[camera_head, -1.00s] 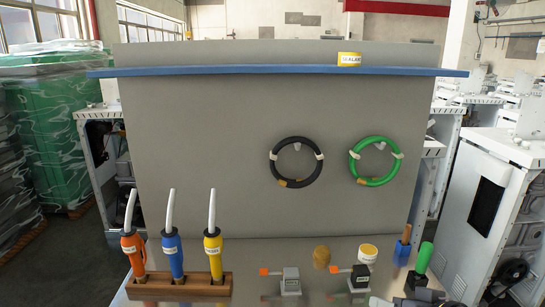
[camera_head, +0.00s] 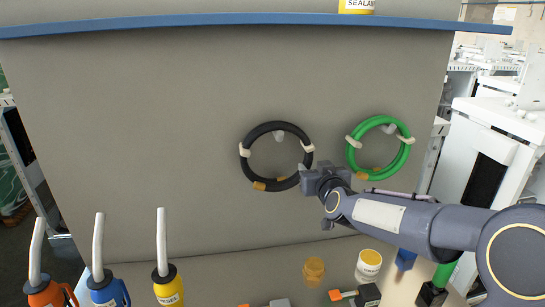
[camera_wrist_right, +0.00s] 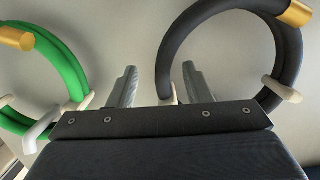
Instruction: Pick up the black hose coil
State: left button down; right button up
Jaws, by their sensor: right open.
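The black hose coil (camera_head: 278,126) hangs upright on the grey panel, with pale ties and a gold-coloured fitting. My right gripper (camera_head: 305,174) is at the coil's lower right edge in the head view. In the right wrist view the gripper (camera_wrist_right: 159,67) is open, with its two fingers apart. One side of the black coil (camera_wrist_right: 164,72) shows between those fingers in the picture. I cannot tell whether a finger touches it. My left gripper is out of view.
A green hose coil (camera_head: 379,120) hangs just right of the black one, above my right forearm. A blue shelf edge (camera_head: 220,20) runs above. Bottles (camera_head: 168,287), a yellow-and-white jar (camera_head: 369,263) and small items stand below. The panel left of the black coil is clear.

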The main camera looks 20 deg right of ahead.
jog(key=x, duration=0.5)
jog(key=shift+w+a+r, duration=0.1)
jog(key=shift+w+r, duration=0.1)
jog(key=shift+w, duration=0.05)
jog(key=shift+s, duration=0.1)
jog(key=shift+c, duration=0.5)
grip_shut()
jog(key=shift+r, duration=0.1)
